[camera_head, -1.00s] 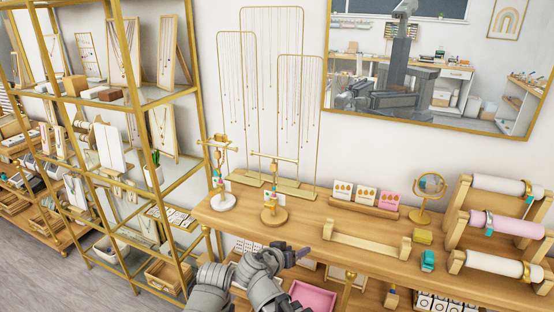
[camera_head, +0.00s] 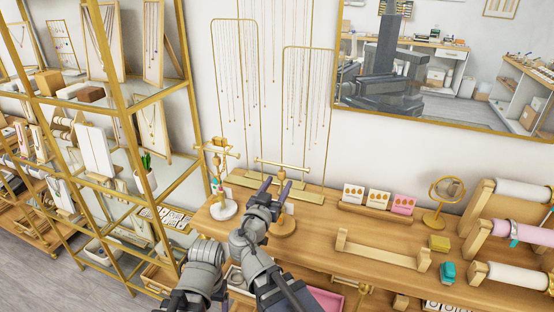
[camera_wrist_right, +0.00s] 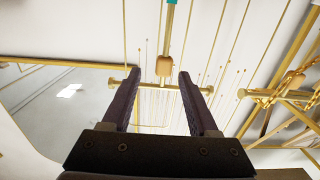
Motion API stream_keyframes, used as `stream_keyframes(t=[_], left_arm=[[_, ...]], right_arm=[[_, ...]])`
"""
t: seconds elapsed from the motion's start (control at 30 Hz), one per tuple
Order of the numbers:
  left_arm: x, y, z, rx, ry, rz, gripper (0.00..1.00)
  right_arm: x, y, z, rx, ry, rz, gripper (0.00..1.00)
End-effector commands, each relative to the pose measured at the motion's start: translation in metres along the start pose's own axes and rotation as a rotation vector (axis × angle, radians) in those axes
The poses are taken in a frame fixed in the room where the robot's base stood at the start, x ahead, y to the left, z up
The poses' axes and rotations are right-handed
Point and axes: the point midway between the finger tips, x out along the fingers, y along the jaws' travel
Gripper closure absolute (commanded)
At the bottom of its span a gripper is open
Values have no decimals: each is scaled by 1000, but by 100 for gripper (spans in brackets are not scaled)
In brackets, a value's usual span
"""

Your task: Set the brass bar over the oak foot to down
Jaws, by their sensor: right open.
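The brass bar (camera_head: 294,167) lies level across the top of a slim post above the round oak foot (camera_head: 284,229). My right gripper (camera_head: 275,181) is open in front of this stand, its fingertips just below the bar and hiding part of the post. In the right wrist view, the bar (camera_wrist_right: 150,86) runs crosswise behind the two fingertips (camera_wrist_right: 159,76), its knobbed ends showing outside them. The post with a wooden bead (camera_wrist_right: 165,66) stands between the fingers. Contact cannot be told. My left gripper is not in view.
Gold necklace frames (camera_head: 284,100) rise behind. Earring cards (camera_head: 378,198) and a low wooden rack (camera_head: 380,252) are to the right on the table. A gold shelf unit (camera_head: 125,90) stands left.

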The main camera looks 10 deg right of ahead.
Motion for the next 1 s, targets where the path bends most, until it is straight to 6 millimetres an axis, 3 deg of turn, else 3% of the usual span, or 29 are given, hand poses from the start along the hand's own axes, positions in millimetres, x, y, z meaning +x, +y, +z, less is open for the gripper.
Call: stream_keyframes(t=[0.27,0.7,1.0], left_arm=[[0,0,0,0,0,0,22],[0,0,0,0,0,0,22],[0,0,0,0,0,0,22]], right_arm=[[4,-1,-1,3,5,-2,40],[65,-2,-1,3,4,-1,40],[78,-1,-1,3,4,-2,40]])
